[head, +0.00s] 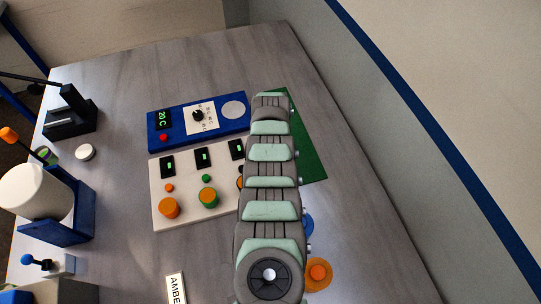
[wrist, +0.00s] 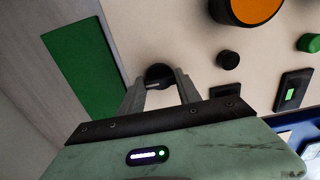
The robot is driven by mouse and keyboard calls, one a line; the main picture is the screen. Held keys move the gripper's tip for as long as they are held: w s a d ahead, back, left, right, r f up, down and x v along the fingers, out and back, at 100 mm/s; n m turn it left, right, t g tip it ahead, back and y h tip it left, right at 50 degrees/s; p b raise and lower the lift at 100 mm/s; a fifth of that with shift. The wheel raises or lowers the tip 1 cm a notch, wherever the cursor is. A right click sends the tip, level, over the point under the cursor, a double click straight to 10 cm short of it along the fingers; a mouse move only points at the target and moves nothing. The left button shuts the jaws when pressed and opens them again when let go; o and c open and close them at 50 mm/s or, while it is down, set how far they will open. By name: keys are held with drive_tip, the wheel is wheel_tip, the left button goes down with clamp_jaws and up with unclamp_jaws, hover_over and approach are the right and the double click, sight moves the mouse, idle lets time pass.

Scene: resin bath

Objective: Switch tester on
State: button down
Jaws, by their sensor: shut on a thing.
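A beige panel (head: 175,223) with several small displays and coloured knobs lies on the table in the head view. In the wrist view, my gripper (wrist: 160,88) reaches down to this panel (wrist: 195,25). Its two fingers are closed around a small round black knob (wrist: 158,72) with a light mark, near the panel's edge. In the head view my arm hides the fingers and this knob. I cannot tell from these frames which unit is the tester.
A blue unit (head: 153,128) with a "20 C" display stands behind the panel. A black knob (wrist: 228,60) and an orange-topped knob (wrist: 255,8) are close to my fingers. A green sheet (head: 311,155) lies to the right.

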drive_tip(key=shift+m, duration=0.3)
drive_tip(key=m, duration=0.6)
drive_tip(key=shift+b, duration=0.3)
drive_tip(key=m, duration=0.5)
drive_tip(key=shift+m, duration=0.3)
drive_tip(key=c, duration=0.8)
unclamp_jaws()
drive_tip(key=shift+c, duration=0.2)
wheel_tip(320, 180, up, 11)
drive_tip(key=p, duration=0.1)
drive_tip(key=shift+f, duration=0.15)
